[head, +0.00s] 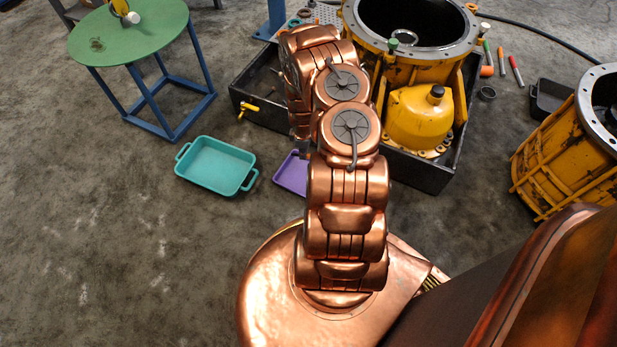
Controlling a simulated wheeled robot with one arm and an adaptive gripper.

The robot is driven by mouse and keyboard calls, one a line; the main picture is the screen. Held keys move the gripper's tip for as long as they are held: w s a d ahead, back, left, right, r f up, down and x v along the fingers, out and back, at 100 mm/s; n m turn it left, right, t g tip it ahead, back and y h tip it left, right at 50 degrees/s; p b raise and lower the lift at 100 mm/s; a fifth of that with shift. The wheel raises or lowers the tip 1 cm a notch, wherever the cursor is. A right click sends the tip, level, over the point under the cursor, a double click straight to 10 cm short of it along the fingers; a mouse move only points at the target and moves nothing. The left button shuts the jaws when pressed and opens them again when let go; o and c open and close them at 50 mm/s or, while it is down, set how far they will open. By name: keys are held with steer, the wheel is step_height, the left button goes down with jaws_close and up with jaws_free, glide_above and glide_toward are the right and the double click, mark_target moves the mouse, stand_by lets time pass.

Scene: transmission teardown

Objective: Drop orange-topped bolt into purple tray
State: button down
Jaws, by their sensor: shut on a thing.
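The purple tray (290,176) lies on the floor in the head view, between the teal tray and my copper arm. My arm covers its right side. My gripper (304,149) is almost wholly hidden behind the arm; only a small grey part shows, just above the purple tray in the picture. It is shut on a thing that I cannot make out. I cannot make out an orange-topped bolt for certain anywhere.
A teal tray (216,165) lies left of the purple one. A black bin (262,83) with yellow housings (415,117) stands behind the arm. A green-topped stool (130,32) is at back left, another yellow housing (540,160) at right. The left floor is clear.

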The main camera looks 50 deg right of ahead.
steer(key=s+f, duration=0.2)
steer(key=shift+s+d+f, duration=0.1)
steer(key=shift+d+f, duration=0.1)
steer(key=shift+f, duration=0.15)
step_height(320, 180, down, 6)
steer(key=b, duration=0.6)
steer(key=shift+r+b, duration=0.1)
steer(key=shift+b, duration=0.2)
steer(key=c, duration=1.2)
jaws_free()
steer(key=shift+o, duration=0.2)
steer(key=shift+r, duration=6)
